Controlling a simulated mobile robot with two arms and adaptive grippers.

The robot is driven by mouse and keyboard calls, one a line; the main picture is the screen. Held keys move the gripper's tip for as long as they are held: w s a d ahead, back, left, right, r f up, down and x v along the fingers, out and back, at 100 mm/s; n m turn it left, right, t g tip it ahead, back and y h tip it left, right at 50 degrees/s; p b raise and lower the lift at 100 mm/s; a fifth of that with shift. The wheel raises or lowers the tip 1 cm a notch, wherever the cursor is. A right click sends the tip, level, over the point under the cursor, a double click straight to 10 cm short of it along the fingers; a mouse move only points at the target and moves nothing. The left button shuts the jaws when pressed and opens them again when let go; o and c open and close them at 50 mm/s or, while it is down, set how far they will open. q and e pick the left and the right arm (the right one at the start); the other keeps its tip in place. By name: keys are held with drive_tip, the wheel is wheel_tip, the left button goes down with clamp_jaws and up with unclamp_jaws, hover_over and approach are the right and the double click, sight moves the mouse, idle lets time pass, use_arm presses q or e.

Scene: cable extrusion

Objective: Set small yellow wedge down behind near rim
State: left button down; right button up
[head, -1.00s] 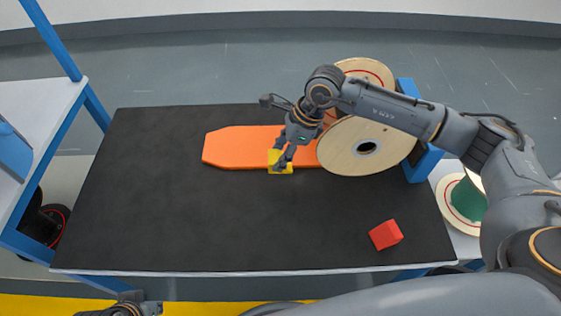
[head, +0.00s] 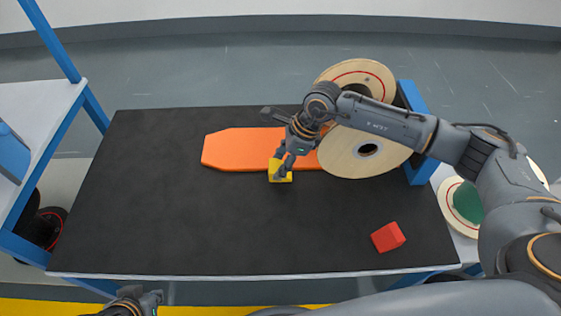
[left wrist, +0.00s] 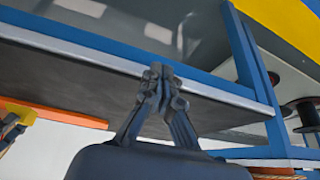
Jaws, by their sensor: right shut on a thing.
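The small yellow wedge (head: 279,175) is at the near edge of the orange board, around the middle of the black table top. My right gripper (head: 281,172) is shut on it from above. The fingers cover part of the wedge, and I cannot tell whether it touches the surface. In the left wrist view the wedge (left wrist: 24,113) shows at the left edge beside the right gripper's fingers. My left gripper (head: 148,298) is at the bottom left, in front of the table's near rim (head: 250,276). In the left wrist view its fingertips (left wrist: 160,75) are together with nothing between them.
The orange board (head: 235,149) lies across the table's far half. A wooden cable spool (head: 345,152) and a blue stand (head: 413,170) are at its right. A red block (head: 388,237) sits near the front right corner. The left and front middle of the table are clear.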

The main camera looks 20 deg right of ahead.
sight(278, 165)
use_arm(q)
drive_tip(key=shift+w+d+r+t+h+b, duration=0.15)
drive_tip(key=shift+w+d+r+t, duration=0.2)
drive_tip(key=shift+w, duration=0.35)
drive_tip(key=shift+w+d+r+t+h+b, duration=0.1)
drive_tip(key=shift+w+r+t, duration=0.05)
drive_tip(key=shift+w+t, duration=0.4)
drive_tip(key=shift+w+d+r+t+h+b, duration=0.15)
drive_tip(key=shift+w+d+r+t, duration=0.15)
drive_tip(key=shift+w, duration=0.5)
use_arm(e)
drive_tip(key=shift+f, duration=0.5)
drive_tip(key=o, duration=1.3)
drive_tip(key=shift+c, duration=0.2)
use_arm(q)
drive_tip(key=shift+f, duration=0.1)
